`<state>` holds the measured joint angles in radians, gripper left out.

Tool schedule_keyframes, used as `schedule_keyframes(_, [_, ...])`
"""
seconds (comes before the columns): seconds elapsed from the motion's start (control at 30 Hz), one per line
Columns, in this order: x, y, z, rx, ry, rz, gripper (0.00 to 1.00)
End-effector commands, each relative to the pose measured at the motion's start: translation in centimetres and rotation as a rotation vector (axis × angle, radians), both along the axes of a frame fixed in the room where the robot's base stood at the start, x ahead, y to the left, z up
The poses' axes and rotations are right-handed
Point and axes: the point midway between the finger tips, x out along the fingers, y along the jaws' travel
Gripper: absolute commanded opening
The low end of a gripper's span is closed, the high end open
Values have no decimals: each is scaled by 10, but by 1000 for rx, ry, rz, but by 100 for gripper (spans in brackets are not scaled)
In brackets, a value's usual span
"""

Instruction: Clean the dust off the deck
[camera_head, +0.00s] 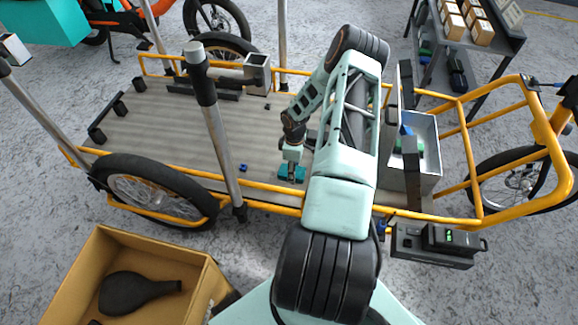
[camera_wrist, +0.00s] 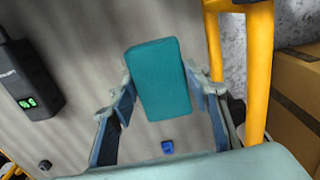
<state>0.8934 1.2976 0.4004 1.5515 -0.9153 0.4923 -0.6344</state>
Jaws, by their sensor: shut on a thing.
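The cargo deck (camera_head: 190,130) is a grey ribbed board inside a yellow frame; it also fills much of the wrist view (camera_wrist: 85,45). Its surface has uneven lighter and darker grey patches, and I cannot tell which are dust. My gripper (camera_head: 292,161) is low over the deck near the front rail, shut on a teal sponge-like block (camera_head: 291,173). In the wrist view the teal block (camera_wrist: 160,80) sits between the two fingers of my gripper (camera_wrist: 163,90). The block's underside is hidden, so contact with the deck is unclear.
A small blue piece (camera_head: 243,167) lies on the deck left of the block. A grey post (camera_head: 215,130) and the yellow rail (camera_head: 270,204) are close by. A metal box (camera_head: 425,150) stands at right. A black device (camera_wrist: 30,90) is on the deck. A cardboard box (camera_head: 215,285) stands outside.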

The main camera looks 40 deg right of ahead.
Motion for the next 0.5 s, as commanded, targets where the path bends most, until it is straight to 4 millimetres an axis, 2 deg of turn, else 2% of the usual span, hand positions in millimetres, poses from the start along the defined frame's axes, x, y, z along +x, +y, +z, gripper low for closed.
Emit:
schedule_keyframes(0.17, [0, 0, -10, 0, 0, -2, 25])
schedule_keyframes(0.5, [-1, 0, -45, 1, 1, -2, 25])
